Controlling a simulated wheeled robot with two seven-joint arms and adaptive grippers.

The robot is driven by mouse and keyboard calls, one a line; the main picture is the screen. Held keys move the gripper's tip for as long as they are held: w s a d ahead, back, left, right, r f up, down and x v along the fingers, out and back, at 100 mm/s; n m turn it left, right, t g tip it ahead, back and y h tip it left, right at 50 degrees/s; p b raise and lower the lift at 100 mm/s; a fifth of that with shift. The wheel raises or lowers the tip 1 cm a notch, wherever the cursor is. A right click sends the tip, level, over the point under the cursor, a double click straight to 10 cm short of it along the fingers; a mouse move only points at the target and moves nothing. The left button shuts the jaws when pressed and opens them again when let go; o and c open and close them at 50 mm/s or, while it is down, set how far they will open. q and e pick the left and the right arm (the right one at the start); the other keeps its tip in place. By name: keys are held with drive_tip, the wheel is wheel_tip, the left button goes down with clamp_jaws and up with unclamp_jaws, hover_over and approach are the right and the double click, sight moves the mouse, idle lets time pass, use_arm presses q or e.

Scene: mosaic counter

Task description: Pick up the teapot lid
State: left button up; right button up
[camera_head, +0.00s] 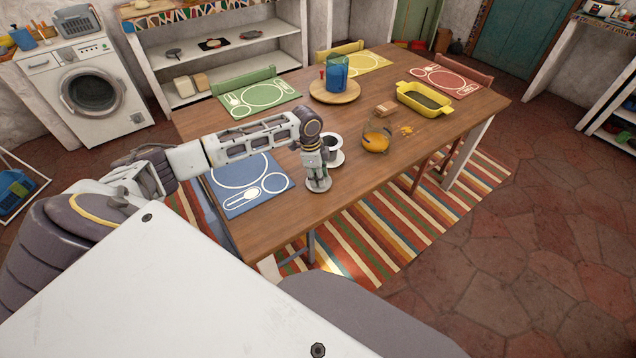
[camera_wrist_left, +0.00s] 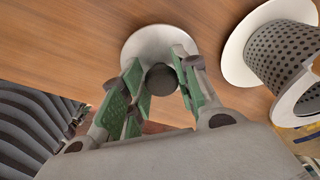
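The teapot lid is a pale round disc (camera_head: 319,187) near the front edge of the wooden table. In the left wrist view it is a white disc with a dark round knob (camera_wrist_left: 162,79). My left gripper (camera_head: 317,176) points down over the lid. In the left wrist view its green-padded fingers (camera_wrist_left: 161,88) stand on both sides of the knob, very close to it. I cannot tell whether they touch it. The lid appears to lie on the table. A glass pot with amber liquid (camera_head: 375,142) stands to the right, farther back. My right gripper is not in view.
A blue placemat (camera_head: 240,178) lies left. Farther back are a yellow dish (camera_head: 424,98) and a blue pitcher (camera_head: 337,73).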

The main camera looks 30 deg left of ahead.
use_arm(q)
drive_tip(key=shift+s+d+f+g, duration=0.1)
drive_tip(key=shift+s+f+g, duration=0.2)
drive_tip(key=shift+s+f, duration=0.3)
drive_tip(key=shift+c, duration=0.3)
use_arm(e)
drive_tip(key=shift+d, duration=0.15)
use_arm(q)
drive_tip(key=shift+f, duration=0.1)
drive_tip(key=shift+w+r, duration=0.1)
drive_tip(key=shift+r, duration=0.55)
drive_tip(key=r, duration=0.8)
drive_tip(key=shift+w+r+p, duration=0.15)
drive_tip(key=shift+w+p, duration=0.15)
drive_tip(key=shift+r, duration=0.5)
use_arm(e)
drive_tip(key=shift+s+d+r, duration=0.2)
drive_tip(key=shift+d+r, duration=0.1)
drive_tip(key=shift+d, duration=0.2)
use_arm(q)
drive_tip(key=shift+r, duration=0.1)
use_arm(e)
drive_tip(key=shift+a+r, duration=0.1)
